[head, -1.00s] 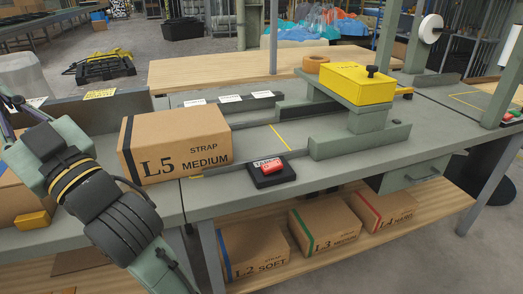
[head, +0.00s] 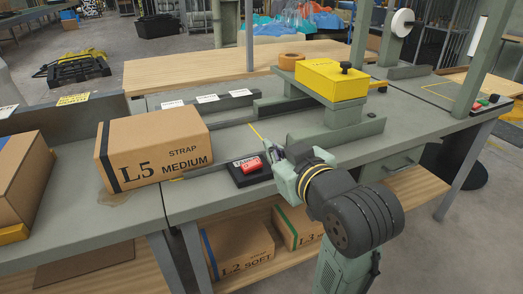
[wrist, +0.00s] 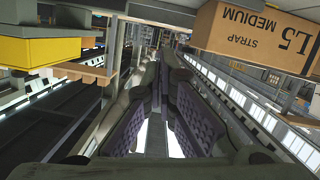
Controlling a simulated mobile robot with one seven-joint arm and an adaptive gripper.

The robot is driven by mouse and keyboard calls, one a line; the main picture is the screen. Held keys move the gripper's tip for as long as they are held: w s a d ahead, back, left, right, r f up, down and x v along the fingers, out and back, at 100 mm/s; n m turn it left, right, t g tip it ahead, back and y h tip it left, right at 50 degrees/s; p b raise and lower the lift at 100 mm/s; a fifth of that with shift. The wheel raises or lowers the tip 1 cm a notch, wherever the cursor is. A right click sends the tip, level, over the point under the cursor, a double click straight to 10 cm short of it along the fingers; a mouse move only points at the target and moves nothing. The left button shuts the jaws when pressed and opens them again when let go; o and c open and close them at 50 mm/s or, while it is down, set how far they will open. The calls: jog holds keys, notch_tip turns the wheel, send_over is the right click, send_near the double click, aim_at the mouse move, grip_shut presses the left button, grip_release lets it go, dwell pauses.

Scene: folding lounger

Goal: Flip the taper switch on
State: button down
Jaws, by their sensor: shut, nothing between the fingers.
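The taper switch is a small black box (head: 250,170) with a red rocker (head: 252,164) and a white label, sitting on the front edge of the grey-green workbench (head: 220,195). I cannot tell which way the rocker is tipped. My gripper (head: 277,150) is just right of the switch, beside it in the picture and apart from the rocker. In the wrist view my gripper (wrist: 165,62) shows its purple-padded fingers coming together at the tips, with nothing held. The switch is not visible in the wrist view.
A cardboard box marked L5 STRAP MEDIUM (head: 155,150) stands left of the switch. A yellow box-shaped machine head (head: 332,80) sits behind my gripper above a green guide rail (head: 335,140). Boxes (head: 238,250) stand on the wooden shelf below. A red button (head: 478,105) is far right.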

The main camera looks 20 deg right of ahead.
jog(key=shift+d, duration=0.1)
dwell(0.3)
send_over(261, 164)
jog(key=shift+s+a+f+p, duration=0.15)
jog(key=shift+s+f+p, duration=0.05)
jog(key=shift+f, duration=0.35)
jog(key=shift+s+a+f+p, duration=0.15)
jog(key=shift+s+f, duration=0.05)
jog(key=shift+f, duration=0.35)
jog(key=f, duration=0.2)
jog(key=w+f, duration=0.1)
jog(key=shift+d+f, duration=0.1)
jog(key=shift+d, duration=0.25)
jog(key=shift+d+f, duration=0.1)
jog(key=shift+f, duration=0.4)
